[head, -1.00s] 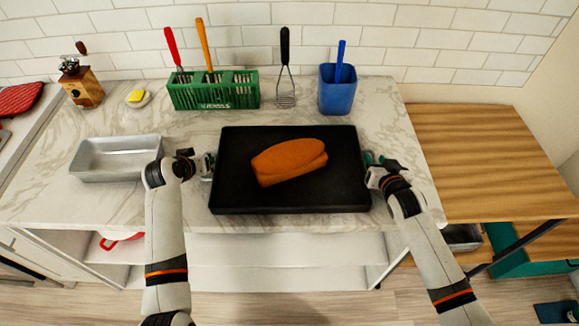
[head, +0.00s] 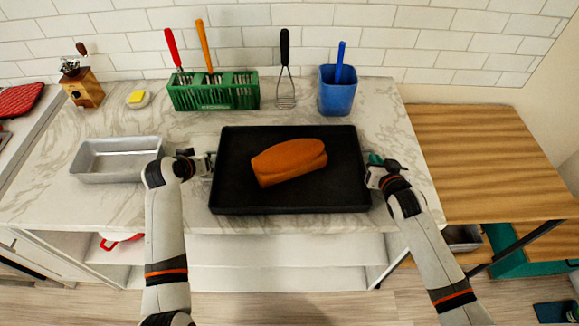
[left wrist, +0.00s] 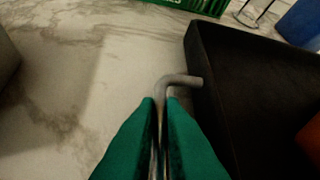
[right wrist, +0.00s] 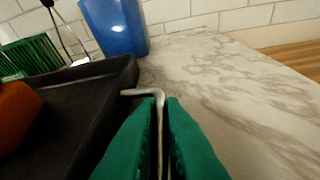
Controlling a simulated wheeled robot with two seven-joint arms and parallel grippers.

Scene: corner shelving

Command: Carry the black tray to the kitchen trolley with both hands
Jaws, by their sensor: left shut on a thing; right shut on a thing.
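The black tray (head: 290,196) is on the marble counter with an orange-brown loaf (head: 289,162) lying in it. My left gripper (head: 207,163) is at the tray's left side. In the left wrist view its green fingers (left wrist: 163,105) are shut on a grey bent handle of the tray (left wrist: 180,80). My right gripper (head: 371,165) is at the tray's right side. In the right wrist view its green fingers (right wrist: 160,103) are shut on the matching handle (right wrist: 138,92). The wooden top at the right (head: 485,160) may be the kitchen trolley.
A metal loaf pan (head: 117,160) is left of my left gripper. A wooden grinder (head: 83,88) and a yellow block on a dish (head: 137,97) are at the back left.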

